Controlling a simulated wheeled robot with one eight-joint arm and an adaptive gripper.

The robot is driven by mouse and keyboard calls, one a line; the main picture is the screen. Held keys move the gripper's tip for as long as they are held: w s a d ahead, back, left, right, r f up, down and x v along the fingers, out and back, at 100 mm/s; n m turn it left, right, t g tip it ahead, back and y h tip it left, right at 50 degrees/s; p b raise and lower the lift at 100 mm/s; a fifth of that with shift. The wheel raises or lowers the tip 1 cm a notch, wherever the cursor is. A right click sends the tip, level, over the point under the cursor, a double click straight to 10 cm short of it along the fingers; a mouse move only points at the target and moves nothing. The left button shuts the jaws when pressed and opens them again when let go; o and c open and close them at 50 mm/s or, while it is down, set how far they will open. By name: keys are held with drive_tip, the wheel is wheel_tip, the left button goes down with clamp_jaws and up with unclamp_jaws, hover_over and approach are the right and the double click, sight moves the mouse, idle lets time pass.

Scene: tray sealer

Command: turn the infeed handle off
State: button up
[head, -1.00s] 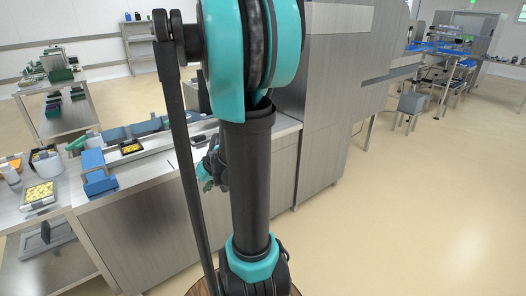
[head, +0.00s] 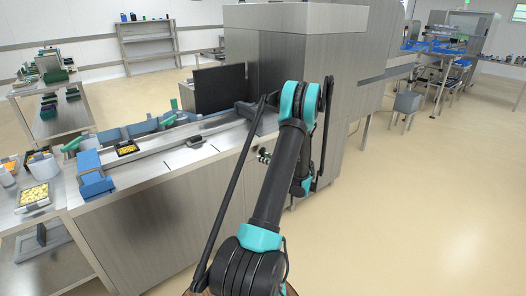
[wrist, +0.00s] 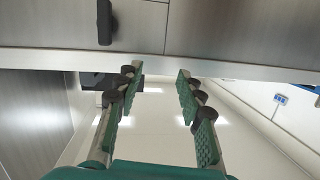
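In the wrist view, a black upright handle (wrist: 104,22) sits on a brushed steel panel at the top left. I cannot tell whether it is the infeed handle or which setting it is in. My gripper (wrist: 157,73) is open and empty, its two green-padded fingers spread apart below the panel's edge in the picture. The handle lies above and left of the fingertips, apart from them. In the head view, my arm hides most of the gripper and part of the machine front. A small dark fitting (head: 263,155) shows beside the arm, too small to make out.
The steel infeed counter (head: 150,195) runs along the left, with a blue block (head: 92,172) and a black tray of yellow food (head: 127,149) on it. A dark screen (head: 219,89) stands behind it. The tall steel machine (head: 345,90) is behind my arm. Open floor (head: 430,200) lies right.

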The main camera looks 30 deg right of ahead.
sight(265, 150)
drive_tip(key=s+d+f+t+h, duration=0.2)
drive_tip(key=s+d+f, duration=0.25)
drive_tip(key=d, duration=0.35)
drive_tip(key=w, duration=1.1)
drive_tip(key=w+a, duration=0.1)
drive_tip(key=w, duration=0.4)
drive_tip(key=shift+w+r, duration=0.4)
clamp_jaws()
